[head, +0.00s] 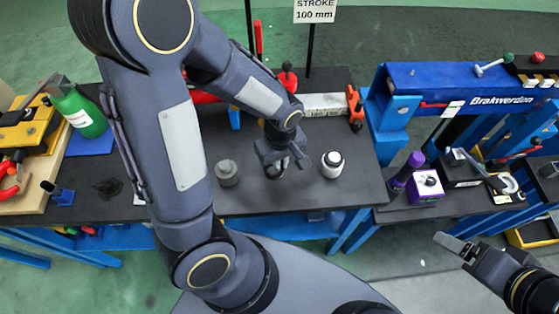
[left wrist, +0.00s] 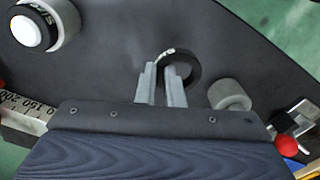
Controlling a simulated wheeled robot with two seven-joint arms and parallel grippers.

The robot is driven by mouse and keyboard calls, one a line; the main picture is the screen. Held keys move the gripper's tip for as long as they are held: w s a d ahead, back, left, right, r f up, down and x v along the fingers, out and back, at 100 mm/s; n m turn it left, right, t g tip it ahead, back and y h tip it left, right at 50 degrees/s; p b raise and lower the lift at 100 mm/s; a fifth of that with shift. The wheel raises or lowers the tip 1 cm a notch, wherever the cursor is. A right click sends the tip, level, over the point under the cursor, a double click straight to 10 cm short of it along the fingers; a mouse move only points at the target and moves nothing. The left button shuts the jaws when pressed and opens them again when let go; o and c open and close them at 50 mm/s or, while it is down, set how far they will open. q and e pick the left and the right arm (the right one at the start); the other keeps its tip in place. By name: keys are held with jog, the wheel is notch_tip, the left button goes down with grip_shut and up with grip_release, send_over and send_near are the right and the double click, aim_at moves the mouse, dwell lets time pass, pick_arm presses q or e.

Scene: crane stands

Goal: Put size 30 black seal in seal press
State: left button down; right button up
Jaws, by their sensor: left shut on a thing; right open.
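My left gripper (head: 276,172) is over the middle of the dark bench and shut on a black ring seal (left wrist: 186,66). In the left wrist view, the two fingers (left wrist: 164,84) hold its near rim. White lettering shows on it, but the size number is not readable. I cannot tell whether the seal touches the bench. A white cylinder (head: 332,163) with a black lettered band stands to the right in the head view; it also shows in the left wrist view (left wrist: 28,33). I cannot tell which thing is the seal press. My right gripper (head: 456,245) is open and empty.
A short grey cylinder (head: 227,173) stands left of the gripper. A red-knobbed lever (head: 288,77) and a scale bar (head: 326,106) are behind. A purple-and-white box (head: 427,187) stands right. A green bottle (head: 80,112) is far left.

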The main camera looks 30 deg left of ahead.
pick_arm(q)
jog(key=s+d+r, duration=0.5)
jog(key=s+r, duration=0.1)
jog(key=s, duration=0.3)
jog(key=shift+d, duration=0.2)
